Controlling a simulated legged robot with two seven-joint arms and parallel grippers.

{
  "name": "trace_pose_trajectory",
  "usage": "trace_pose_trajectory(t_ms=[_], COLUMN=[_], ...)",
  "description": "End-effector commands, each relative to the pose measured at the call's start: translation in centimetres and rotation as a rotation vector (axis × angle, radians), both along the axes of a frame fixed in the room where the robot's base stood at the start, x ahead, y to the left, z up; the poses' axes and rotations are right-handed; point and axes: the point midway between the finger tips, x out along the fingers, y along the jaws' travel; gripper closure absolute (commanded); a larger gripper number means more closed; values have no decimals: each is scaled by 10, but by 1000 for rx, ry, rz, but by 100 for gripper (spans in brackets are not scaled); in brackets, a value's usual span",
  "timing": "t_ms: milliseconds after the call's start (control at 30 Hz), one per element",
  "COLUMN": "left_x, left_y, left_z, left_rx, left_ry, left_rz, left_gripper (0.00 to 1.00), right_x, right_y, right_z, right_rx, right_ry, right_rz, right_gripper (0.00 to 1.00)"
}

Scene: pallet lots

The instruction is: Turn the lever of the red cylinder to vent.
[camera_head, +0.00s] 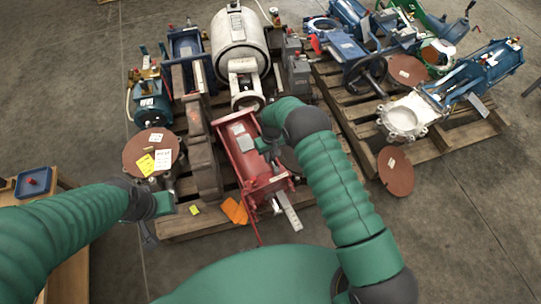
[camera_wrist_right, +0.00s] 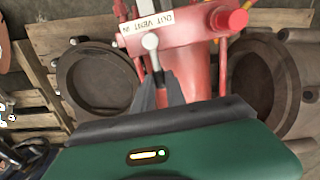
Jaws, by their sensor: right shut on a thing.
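The red cylinder (camera_head: 245,150) lies on a wooden pallet in the middle of the head view. Its red end block (camera_wrist_right: 190,22) shows in the right wrist view with a white label (camera_wrist_right: 158,20) that seems to read OUT, VENT, IN. A lever with a pale round knob (camera_wrist_right: 150,42) stands just below the label, near its middle; its exact setting is unclear. My right gripper (camera_wrist_right: 160,92) is shut on the lever, its dark fingers just below the knob. In the head view my own arm hides that grip. My left gripper (camera_head: 149,232) is low at left, away from the cylinder; its jaws are unclear.
A rusty casting (camera_head: 200,150) and a round brown plate with notes (camera_head: 150,152) lie left of the cylinder. A white tank (camera_head: 240,45) stands behind it. A second pallet (camera_head: 455,137) with blue and green machines is at right. Bare floor lies at far right.

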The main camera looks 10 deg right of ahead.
Motion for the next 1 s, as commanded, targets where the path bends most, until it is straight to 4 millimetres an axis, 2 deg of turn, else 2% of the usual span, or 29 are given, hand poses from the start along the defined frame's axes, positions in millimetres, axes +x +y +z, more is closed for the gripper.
trace_pose_trajectory(t_ms=[133, 167, 333, 667, 767, 1000], left_x=[0, 0, 0, 0, 0, 0], left_y=[0, 0, 0, 0, 0, 0], left_z=[0, 0, 0, 2, 9, 33], left_rx=[0, 0, 0, 0, 0, 0], left_ry=[0, 0, 0, 0, 0, 0], left_rz=[0, 0, 0, 0, 0, 0], left_gripper=[64, 64, 64, 64, 64, 64], right_x=[0, 0, 0, 0, 1, 2], right_y=[0, 0, 0, 0, 0, -2], right_z=[0, 0, 0, 5, 20, 90], right_rx=[0, 0, 0, 0, 1, 1], right_ry=[0, 0, 0, -1, -3, -3], right_rz=[-1, -1, -1, -1, -2, -1], right_gripper=[100, 83, 62, 62, 62, 62])
